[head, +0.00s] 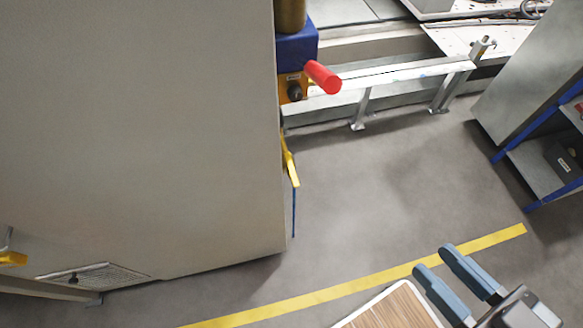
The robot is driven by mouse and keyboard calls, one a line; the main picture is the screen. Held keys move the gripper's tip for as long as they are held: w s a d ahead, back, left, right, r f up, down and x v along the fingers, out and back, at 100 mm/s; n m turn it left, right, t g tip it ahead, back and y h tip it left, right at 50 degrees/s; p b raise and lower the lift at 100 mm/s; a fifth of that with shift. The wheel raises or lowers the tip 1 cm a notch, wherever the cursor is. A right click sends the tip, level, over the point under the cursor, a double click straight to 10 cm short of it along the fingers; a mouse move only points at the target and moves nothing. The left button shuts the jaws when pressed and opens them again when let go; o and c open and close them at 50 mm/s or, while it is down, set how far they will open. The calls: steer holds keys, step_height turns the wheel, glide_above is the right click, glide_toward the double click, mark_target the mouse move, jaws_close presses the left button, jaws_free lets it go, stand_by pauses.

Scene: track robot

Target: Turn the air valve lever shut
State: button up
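Two yellow parts could be the air valve lever; I cannot tell which it is. One yellow piece (290,165) stands along the right edge of the large grey cabinet, with a thin blue strip below it. A second yellow piece (12,258) is at the far left edge, low on the cabinet front, below a small metal stem, and is cut off by the picture edge. My gripper (433,260) is at the lower right, with its two blue-grey fingers apart and nothing between them. It is well apart from both yellow pieces.
The grey cabinet (140,130) fills the left. A red cylindrical handle (322,77) juts from a blue and orange unit. A blue-framed shelf (545,160) stands right. The grey floor between is clear, crossed by yellow tape (340,288).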

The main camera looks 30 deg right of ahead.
steer(key=w+f+m+b, duration=0.1)
steer(key=f+b, duration=0.1)
steer(key=f, duration=0.2)
steer(key=w+f+m+b, duration=0.2)
steer(key=f+b, duration=0.1)
steer(key=f, duration=0.1)
steer(key=w+d+f+m+b, duration=0.1)
steer(key=f+b, duration=0.1)
steer(key=f, duration=0.2)
steer(key=shift+w+f+m+h, duration=0.15)
steer(key=shift+w+m+h, duration=0.2)
steer(key=shift+m+h, duration=0.05)
steer(key=c, duration=0.3)
steer(key=m+t+y+b, duration=0.1)
steer(key=m+y+b, duration=0.1)
steer(key=m+b, duration=0.9)
glide_toward(294, 177)
steer(key=shift+w+a+f+m+t+y+b, duration=0.15)
steer(key=shift+w+f+t+b, duration=0.25)
steer(key=shift+w+b, duration=0.95)
steer(key=shift+w+a+f+m+t+y+b, duration=0.1)
steer(key=shift+w+f+t+y+b, duration=0.35)
steer(key=shift+w, duration=1.5)
steer(key=shift+w+a+f+m+t+h+b, duration=0.15)
steer(key=shift+w+f+b, duration=0.15)
steer(key=shift+w+b, duration=1.1)
steer(key=shift+w, duration=0.25)
steer(key=shift+d, duration=0.1)
jaws_close()
steer(key=shift+y, duration=0.25)
